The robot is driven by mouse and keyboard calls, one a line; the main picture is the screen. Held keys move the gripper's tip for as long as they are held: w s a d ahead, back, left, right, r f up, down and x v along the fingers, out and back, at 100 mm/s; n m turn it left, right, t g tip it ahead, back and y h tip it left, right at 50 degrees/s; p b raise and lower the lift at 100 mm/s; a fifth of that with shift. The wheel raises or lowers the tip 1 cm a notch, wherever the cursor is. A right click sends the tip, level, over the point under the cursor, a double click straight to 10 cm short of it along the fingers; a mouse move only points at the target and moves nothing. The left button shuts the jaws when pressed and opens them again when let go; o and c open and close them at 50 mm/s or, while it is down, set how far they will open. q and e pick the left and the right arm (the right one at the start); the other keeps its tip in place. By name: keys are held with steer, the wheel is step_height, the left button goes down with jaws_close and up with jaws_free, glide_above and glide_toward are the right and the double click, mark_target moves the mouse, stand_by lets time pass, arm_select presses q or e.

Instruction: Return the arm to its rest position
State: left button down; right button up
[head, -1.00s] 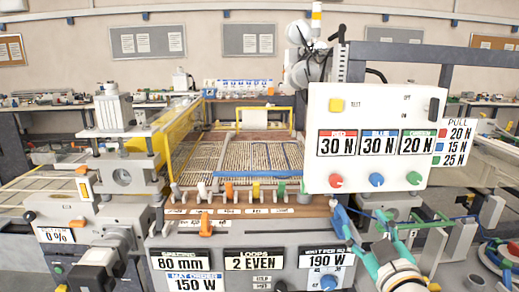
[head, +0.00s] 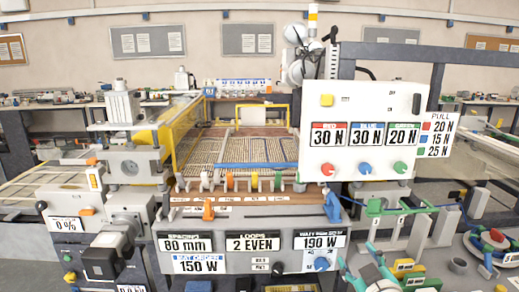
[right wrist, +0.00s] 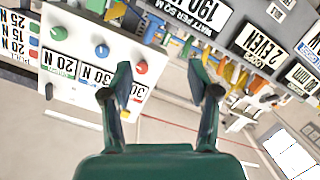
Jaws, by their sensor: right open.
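My right gripper (head: 357,256) shows at the bottom of the head view, right of centre, in front of the machine. In the right wrist view its two green fingers (right wrist: 164,85) are spread apart with nothing between them. The gripper is open, and the floor and machine front show beyond it. My left gripper is not in view.
The laminating machine with its mesh bed (head: 245,150) fills the middle. A white control panel (head: 358,100) with coloured knobs stands upright at right, also in the right wrist view (right wrist: 95,55). A blue lever (head: 333,207) and green guides (head: 375,207) stand near my right gripper.

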steer(key=s+a+f+g, duration=0.1)
steer(key=s+f+g, duration=0.2)
steer(key=f, duration=0.7)
steer(key=s+a+f+m+g+y, duration=0.1)
steer(key=s+f+g, duration=0.1)
steer(key=f, duration=0.8)
steer(key=s+a+f+g, duration=0.1)
steer(key=s+f+g, duration=0.2)
steer(key=f, duration=0.7)
steer(key=s+a+f+m+g+y, duration=0.1)
steer(key=s+a+f+m+g, duration=0.2)
steer(key=s, duration=0.6)
steer(key=s+a+f+m+g+y, duration=0.1)
steer(key=s+a+f+m+g, duration=0.2)
steer(key=s+f, duration=0.5)
steer(key=shift+s+f+m+g+y, duration=0.25)
steer(key=shift+s+m+g+y, duration=0.15)
steer(key=shift+s+m+g, duration=0.2)
